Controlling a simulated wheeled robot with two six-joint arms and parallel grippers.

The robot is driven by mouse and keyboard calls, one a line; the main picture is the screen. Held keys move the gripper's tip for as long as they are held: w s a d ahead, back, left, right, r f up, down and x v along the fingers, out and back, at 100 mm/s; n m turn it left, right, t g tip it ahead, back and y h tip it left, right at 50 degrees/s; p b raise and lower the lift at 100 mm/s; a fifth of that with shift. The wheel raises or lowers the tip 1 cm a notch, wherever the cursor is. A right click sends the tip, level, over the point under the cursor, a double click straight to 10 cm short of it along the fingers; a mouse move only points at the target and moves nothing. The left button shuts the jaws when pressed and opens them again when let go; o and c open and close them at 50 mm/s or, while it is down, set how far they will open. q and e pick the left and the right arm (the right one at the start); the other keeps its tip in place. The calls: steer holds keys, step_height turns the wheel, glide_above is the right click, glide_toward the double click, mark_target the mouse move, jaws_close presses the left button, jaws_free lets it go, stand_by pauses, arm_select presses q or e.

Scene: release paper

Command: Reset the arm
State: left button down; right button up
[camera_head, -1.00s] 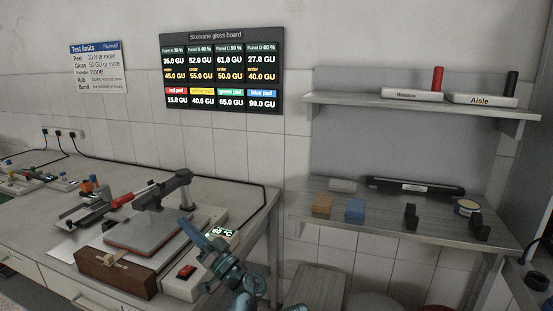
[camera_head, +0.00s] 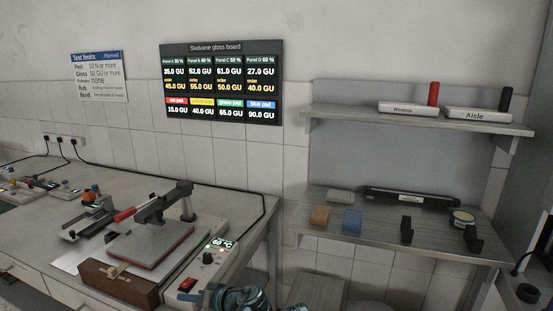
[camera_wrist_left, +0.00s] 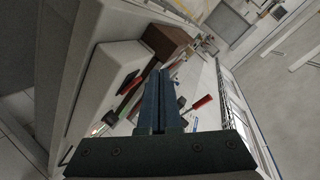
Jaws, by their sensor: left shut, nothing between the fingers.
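My left gripper (camera_wrist_left: 158,78) is shut and empty; its two dark fingers lie together in the left wrist view. In the head view only part of my left arm shows at the bottom edge, just right of the press machine (camera_head: 205,262), and the fingertips are not visible there. The machine has a lit 60 °C display, a red switch, a flat plate (camera_head: 150,246) and a dark arm above it. A brown block (camera_head: 118,284) stands at its front. My right gripper is not in view.
The workbench (camera_head: 240,205) carries small fixtures at the left. A two-level shelf (camera_head: 330,112) at right holds an orange block (camera_head: 320,215), a blue block (camera_head: 352,221), dark holders and white blocks labelled Window and Aisle. The gloss board (camera_head: 222,84) hangs on the wall.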

arm_select(q)
steer(key=s+d+f+m+g+h+p, duration=0.2)
steer(key=s+d+f+m+g+h, duration=0.1)
steer(key=s+d+h, duration=0.2)
steer(key=s+d+f+m+g+h+p, duration=0.2)
steer(key=s+d+h, duration=0.4)
steer(key=d, duration=0.6)
step_height(320, 180, down, 2)
steer(key=s+m+p, duration=0.1)
steer(key=s+m, duration=0.1)
steer(key=shift+s+d+g, duration=0.2)
steer(key=shift+s+g, duration=0.15)
steer(key=shift+g, duration=0.05)
